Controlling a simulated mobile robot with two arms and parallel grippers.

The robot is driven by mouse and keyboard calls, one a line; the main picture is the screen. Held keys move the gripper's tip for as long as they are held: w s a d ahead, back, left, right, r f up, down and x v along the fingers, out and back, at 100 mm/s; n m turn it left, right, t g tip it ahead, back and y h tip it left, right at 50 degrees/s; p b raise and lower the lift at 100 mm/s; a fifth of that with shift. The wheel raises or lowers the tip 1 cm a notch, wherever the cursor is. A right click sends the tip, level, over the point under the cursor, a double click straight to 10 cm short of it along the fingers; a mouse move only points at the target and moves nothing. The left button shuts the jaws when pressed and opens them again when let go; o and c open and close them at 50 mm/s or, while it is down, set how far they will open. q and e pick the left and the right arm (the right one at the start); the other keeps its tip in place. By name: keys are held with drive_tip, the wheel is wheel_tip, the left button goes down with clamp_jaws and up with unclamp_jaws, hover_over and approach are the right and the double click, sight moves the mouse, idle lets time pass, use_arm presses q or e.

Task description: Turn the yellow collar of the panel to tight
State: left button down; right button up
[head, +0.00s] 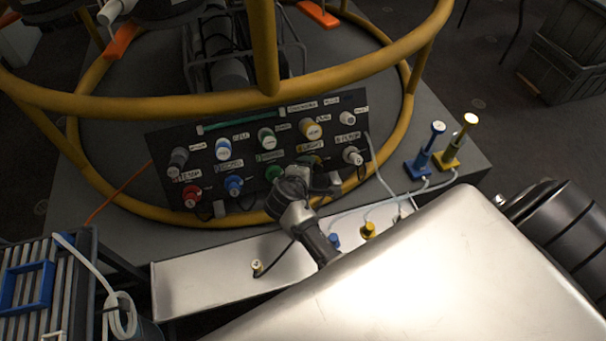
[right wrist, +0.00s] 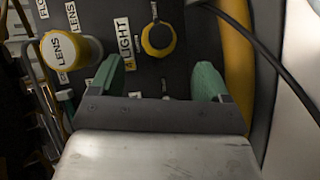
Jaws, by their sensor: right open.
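The dark panel (head: 240,188) stands inside the yellow ring frame and carries several coloured knobs. A yellow collar with a dark centre (right wrist: 158,38) sits beside the LIGHT label in the right wrist view. In the head view it is partly hidden behind my right gripper (head: 318,174). A second yellow knob with a white face marked LENS (head: 311,130) is above it; it also shows in the right wrist view (right wrist: 62,49). My right gripper, with green fingertips (right wrist: 160,76), is open and empty in front of the panel, with the LIGHT collar ahead of the gap. My left gripper is not in view.
Yellow tubes (head: 265,50) pass above and around the panel. Blue (head: 425,150) and yellow (head: 457,142) upright plugs stand to the right. A metal tray (head: 205,285) lies below the panel. A dark cable (right wrist: 270,60) runs right of my gripper.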

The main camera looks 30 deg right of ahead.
use_arm(q)
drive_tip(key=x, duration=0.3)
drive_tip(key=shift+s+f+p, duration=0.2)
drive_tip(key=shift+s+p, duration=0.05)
drive_tip(key=shift+p, duration=0.05)
use_arm(e)
drive_tip(key=v, duration=0.3)
drive_tip(key=shift+s+a+r, duration=0.1)
drive_tip(key=shift+s+r, duration=0.05)
